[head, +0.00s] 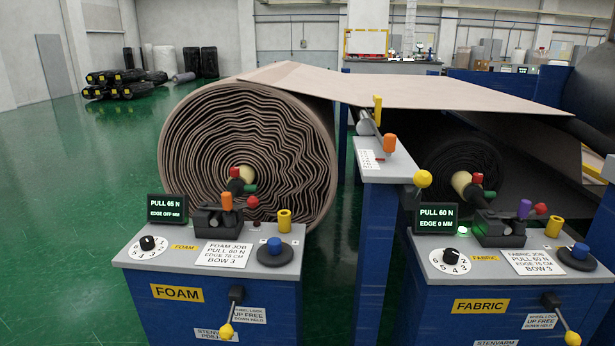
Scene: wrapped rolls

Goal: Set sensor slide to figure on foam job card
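The foam job card (223,254) lies on the left console's top. It reads pull 60 N, bow 3 and an edge figure in cm that looks like 76 or 78. The foam display (168,208) reads pull 65 N, edge off. On the blue post between the consoles, a pale top (386,160) carries an orange knob (389,143) and a small printed scale (370,160) with a red mark. A yellow upright piece (377,110) stands behind it, near the web edge. I cannot tell which piece is the sensor slide or its reading. Neither gripper is in view.
The foam console (176,292) has a dial (148,244), a blue knob (274,246) and a yellow-tipped lever (227,331). A large foam roll (250,150) stands behind it. The fabric console (480,306) is at right. Green floor at left is open.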

